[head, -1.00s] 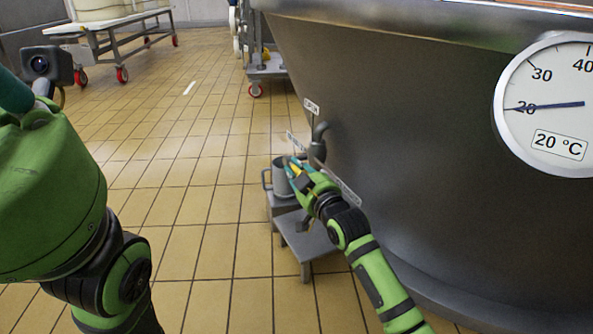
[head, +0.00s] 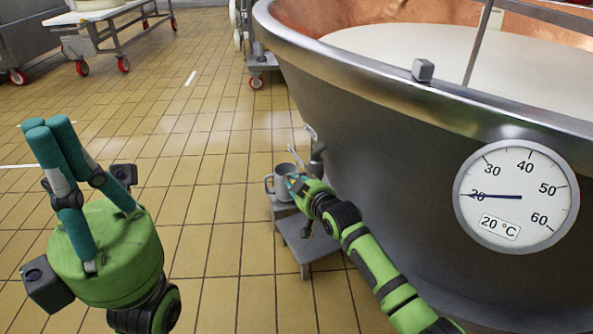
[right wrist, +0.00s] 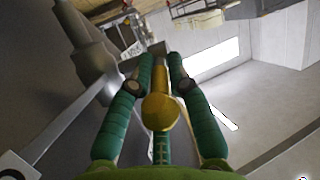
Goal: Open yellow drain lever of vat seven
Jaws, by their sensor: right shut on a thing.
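The yellow drain lever (right wrist: 160,110) lies between the teal fingers of my right gripper in the right wrist view, its rounded end toward the camera. My right gripper (right wrist: 160,65) is shut on it. In the head view my right gripper (head: 293,183) is at the grey drain pipe (head: 317,160) on the vat's lower left side, and the lever is mostly hidden there. The vat (head: 400,130) is large, with a steel outside, a copper inside and pale liquid. My left gripper (head: 48,124) is raised at the left, fingers pointing up, away from the vat; its finger gap is unclear.
A grey metal jug (head: 282,181) stands beside my right gripper on a low stepped stand (head: 308,245). A round dial (head: 515,196) on the vat reads about 20 °C. Wheeled carts stand at the back. The tiled floor (head: 210,130) between is clear.

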